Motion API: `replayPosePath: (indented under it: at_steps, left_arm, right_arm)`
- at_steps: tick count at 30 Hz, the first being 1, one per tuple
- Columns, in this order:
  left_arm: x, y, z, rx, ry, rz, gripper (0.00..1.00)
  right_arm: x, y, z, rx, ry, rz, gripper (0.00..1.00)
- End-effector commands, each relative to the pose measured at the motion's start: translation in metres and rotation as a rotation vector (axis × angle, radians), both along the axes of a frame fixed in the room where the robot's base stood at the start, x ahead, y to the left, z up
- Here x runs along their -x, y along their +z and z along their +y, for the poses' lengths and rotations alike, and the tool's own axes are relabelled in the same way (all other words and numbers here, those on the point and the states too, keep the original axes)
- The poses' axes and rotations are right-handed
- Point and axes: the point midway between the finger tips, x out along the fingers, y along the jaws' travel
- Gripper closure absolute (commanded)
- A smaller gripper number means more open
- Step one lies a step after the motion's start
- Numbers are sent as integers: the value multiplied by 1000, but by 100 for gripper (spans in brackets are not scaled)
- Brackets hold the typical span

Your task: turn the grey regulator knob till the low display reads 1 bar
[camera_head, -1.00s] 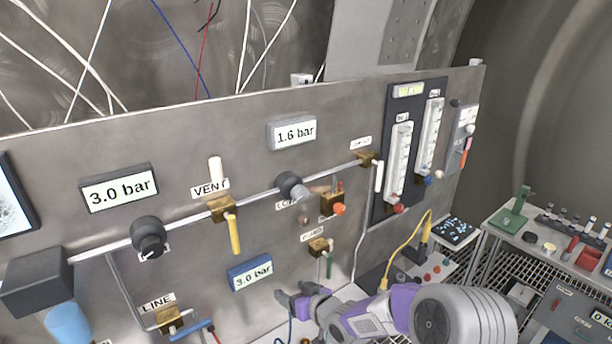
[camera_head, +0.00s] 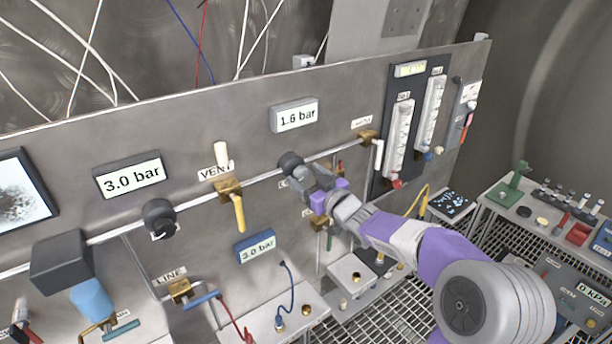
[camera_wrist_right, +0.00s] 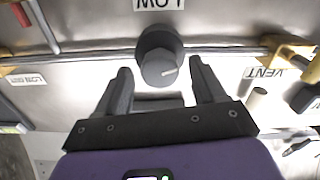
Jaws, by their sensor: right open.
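The grey regulator knob (camera_head: 291,162) sits on the pipe along the steel panel. My right gripper (camera_head: 312,176) is open in front of the knob. In the wrist view its two fingers (camera_wrist_right: 160,80) stand on either side of the knob's near end; I cannot tell whether they touch it. The display above the knob (camera_head: 295,115) reads 1.6 bar. My left gripper is not in view.
A yellow-handled VENT valve (camera_head: 238,210) is left of the knob. A dark knob (camera_head: 159,217) and a 3.0 bar display (camera_head: 130,178) are farther left. A blue display (camera_head: 255,247) below reads 3.0 bar. Flow tubes (camera_head: 400,135) stand to the right.

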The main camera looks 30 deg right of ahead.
Motion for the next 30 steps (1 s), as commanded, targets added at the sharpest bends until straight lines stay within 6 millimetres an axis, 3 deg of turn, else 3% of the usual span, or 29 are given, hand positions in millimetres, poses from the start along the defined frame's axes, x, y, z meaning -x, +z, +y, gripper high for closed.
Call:
replayPosePath:
  at_steps: [10, 21, 30]
  left_arm:
    - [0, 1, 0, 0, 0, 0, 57]
    - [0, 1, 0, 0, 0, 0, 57]
    - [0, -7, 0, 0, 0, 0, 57]
  right_arm:
    - [-5, 0, 1, 0, 0, 0, 32]
    - [-4, 0, 1, -1, 0, 0, 87]
    - [-4, -2, 1, 44, 1, -4, 87]
